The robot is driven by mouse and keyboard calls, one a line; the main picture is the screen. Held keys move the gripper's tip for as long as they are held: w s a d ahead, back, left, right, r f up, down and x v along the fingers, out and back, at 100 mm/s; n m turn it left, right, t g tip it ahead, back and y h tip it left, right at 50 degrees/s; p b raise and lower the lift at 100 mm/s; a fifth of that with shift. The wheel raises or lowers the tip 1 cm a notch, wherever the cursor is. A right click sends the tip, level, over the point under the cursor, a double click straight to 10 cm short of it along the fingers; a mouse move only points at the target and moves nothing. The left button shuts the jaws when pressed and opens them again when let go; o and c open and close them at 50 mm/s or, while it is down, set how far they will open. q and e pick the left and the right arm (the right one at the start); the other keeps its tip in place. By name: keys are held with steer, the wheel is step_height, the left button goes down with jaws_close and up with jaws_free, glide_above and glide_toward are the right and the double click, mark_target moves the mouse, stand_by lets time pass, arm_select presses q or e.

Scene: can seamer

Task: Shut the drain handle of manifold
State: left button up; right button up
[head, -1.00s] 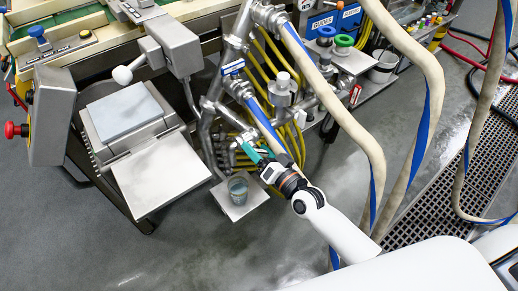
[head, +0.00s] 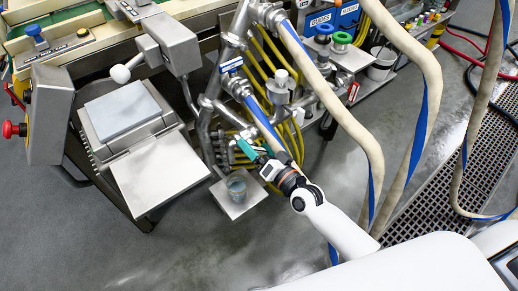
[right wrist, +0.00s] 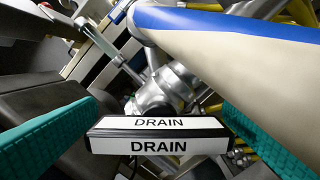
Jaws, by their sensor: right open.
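The manifold (head: 207,122) is an upright metal pipe assembly in the middle of the head view. My right gripper (head: 249,149) is at its lower right side, with teal finger pads. In the right wrist view, the drain handle (right wrist: 158,146) is a dark bar with white plates reading DRAIN. It lies between the two open teal fingers, with a small gap at the right and the left finger close to its end. A metal valve body (right wrist: 165,92) shows behind it. In the head view I cannot make out the handle at the gripper. My left gripper is not in view.
A grey cup (head: 237,187) stands on a small metal plate (head: 240,207) below the gripper. Thick beige hoses (head: 340,110) with blue stripes hang close to my right arm. A machine with a flat metal plate (head: 160,172) stands left. Open floor lies in front.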

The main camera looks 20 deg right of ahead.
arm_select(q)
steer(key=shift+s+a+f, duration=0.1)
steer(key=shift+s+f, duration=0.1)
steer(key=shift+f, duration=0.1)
arm_select(e)
steer(key=v, duration=1.2)
